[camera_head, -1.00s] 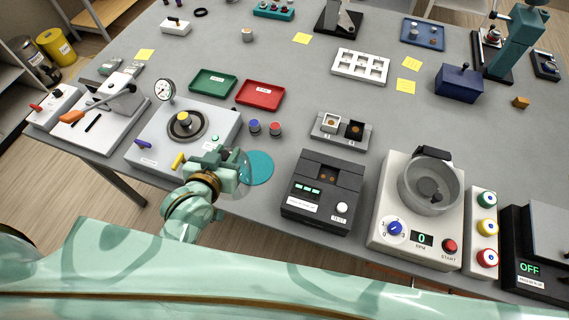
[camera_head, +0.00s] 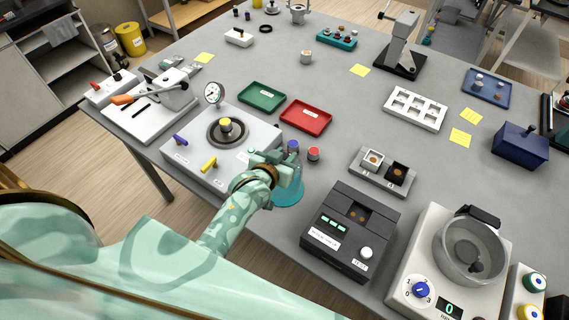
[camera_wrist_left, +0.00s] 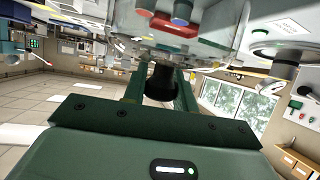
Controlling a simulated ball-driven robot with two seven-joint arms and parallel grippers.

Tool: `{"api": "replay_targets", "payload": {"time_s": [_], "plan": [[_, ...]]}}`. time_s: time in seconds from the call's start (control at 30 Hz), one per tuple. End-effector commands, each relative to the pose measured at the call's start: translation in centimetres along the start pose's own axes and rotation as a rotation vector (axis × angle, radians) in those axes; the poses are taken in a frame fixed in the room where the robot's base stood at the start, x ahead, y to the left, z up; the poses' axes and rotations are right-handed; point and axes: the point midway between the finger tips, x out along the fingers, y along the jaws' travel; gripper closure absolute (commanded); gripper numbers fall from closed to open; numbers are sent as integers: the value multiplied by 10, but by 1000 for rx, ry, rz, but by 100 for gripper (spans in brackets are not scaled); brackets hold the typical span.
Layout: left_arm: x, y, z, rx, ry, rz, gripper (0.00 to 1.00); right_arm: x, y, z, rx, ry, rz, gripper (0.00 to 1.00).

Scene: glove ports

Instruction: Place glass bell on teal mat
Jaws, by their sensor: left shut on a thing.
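My left gripper (camera_head: 280,166) is shut on the glass bell (camera_head: 291,184), a clear, nearly invisible dome. In the left wrist view the fingers (camera_wrist_left: 160,88) close around the bell's dark knob (camera_wrist_left: 160,80). The teal mat (camera_head: 286,198) is a round disc on the grey table, right of the white box with the dial plate. The bell overlaps the mat in the head view. I cannot tell whether its rim touches the mat. The gripper hides part of the mat. My right gripper is not in view.
The white box (camera_head: 195,168) with yellow and purple levers stands close left of the mat. Blue (camera_head: 293,146) and red (camera_head: 314,154) knobbed pieces stand just behind it. A dark device (camera_head: 345,235) with green lights is close to the right. Red (camera_head: 306,117) and green trays (camera_head: 262,96) lie farther back.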

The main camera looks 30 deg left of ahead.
Motion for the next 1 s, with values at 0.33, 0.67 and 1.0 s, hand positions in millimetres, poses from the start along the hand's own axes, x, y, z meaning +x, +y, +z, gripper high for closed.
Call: {"api": "replay_targets", "payload": {"time_s": [0.33, 0.67, 1.0], "plan": [[15, 0, 28, -1, 3, 0, 100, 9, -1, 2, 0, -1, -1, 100], [16, 0, 31, 0, 0, 0, 50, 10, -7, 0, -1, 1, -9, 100], [13, 0, 27, 0, 0, 0, 50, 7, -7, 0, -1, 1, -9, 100]]}}
